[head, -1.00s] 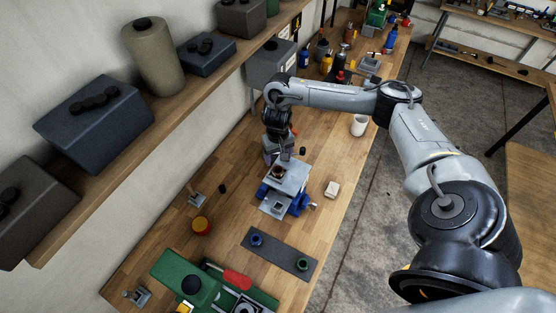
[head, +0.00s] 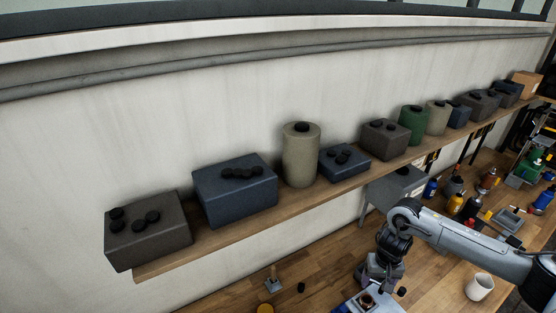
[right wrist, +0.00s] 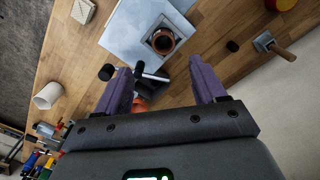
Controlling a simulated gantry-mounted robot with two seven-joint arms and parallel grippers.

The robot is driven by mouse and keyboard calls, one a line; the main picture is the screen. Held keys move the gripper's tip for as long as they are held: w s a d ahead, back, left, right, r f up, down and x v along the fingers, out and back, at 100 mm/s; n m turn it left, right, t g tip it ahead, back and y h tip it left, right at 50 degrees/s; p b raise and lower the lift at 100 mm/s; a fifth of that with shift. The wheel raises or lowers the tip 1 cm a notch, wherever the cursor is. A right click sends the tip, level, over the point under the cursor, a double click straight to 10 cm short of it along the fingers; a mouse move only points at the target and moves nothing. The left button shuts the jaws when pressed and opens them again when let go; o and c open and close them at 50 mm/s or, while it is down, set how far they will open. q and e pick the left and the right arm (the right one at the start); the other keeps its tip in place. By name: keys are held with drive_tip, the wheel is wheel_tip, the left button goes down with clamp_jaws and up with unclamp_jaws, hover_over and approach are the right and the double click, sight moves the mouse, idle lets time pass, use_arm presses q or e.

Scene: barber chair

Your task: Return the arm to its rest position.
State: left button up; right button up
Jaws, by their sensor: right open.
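My right arm (head: 470,240) reaches in from the right in the head view, over the wooden bench. Its gripper (head: 376,288) points down beside a grey metal plate (head: 357,303) at the lower edge of the picture. In the right wrist view the two purple fingers of the gripper (right wrist: 163,72) stand wide apart and hold nothing. A brown ring-shaped part (right wrist: 162,41) sits on the plate (right wrist: 122,38) just beyond the fingertips. A black-ended rod and an orange item show between and behind the fingers. My left gripper is not in view.
A wall shelf (head: 235,233) with several boxes and canisters runs behind the bench. A white cup (head: 480,287) stands near the bench's front edge. Bottles, including a yellow one (head: 455,204), crowd the far end. A small wooden-handled tool (head: 272,280) stands left of the plate.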

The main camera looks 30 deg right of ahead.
drive_tip(key=s+a+f+n+g+y, duration=0.1)
drive_tip(key=s+a+f+g+y, duration=0.1)
drive_tip(key=s+a+f, duration=0.75)
drive_tip(key=s+a+f+n+g+y, duration=0.15)
drive_tip(key=s+a+f, duration=0.4)
drive_tip(key=a, duration=0.65)
drive_tip(key=s+a+t+y, duration=0.1)
drive_tip(key=s+a+y, duration=0.1)
drive_tip(key=a, duration=0.7)
drive_tip(key=s+a+t+y, duration=0.1)
drive_tip(key=s+a+y, duration=0.1)
drive_tip(key=a, duration=0.7)
drive_tip(key=w+a+r+t, duration=0.2)
drive_tip(key=a+r+t, duration=0.2)
drive_tip(key=a, duration=0.3)
drive_tip(key=w+d+r+t+h, duration=0.3)
drive_tip(key=w+d+r+t, duration=0.1)
drive_tip(key=w+d+r, duration=0.25)
drive_tip(key=s+d+r+n+g+h, duration=0.1)
drive_tip(key=d+r+n+h, duration=0.1)
drive_tip(key=d, duration=0.4)
drive_tip(key=s+d+r+n+g+h, duration=0.1)
drive_tip(key=s+d+n+h, duration=0.1)
drive_tip(key=d+n, duration=0.3)
drive_tip(key=shift+d+r+g, duration=0.35)
drive_tip(key=shift+d, duration=0.6)
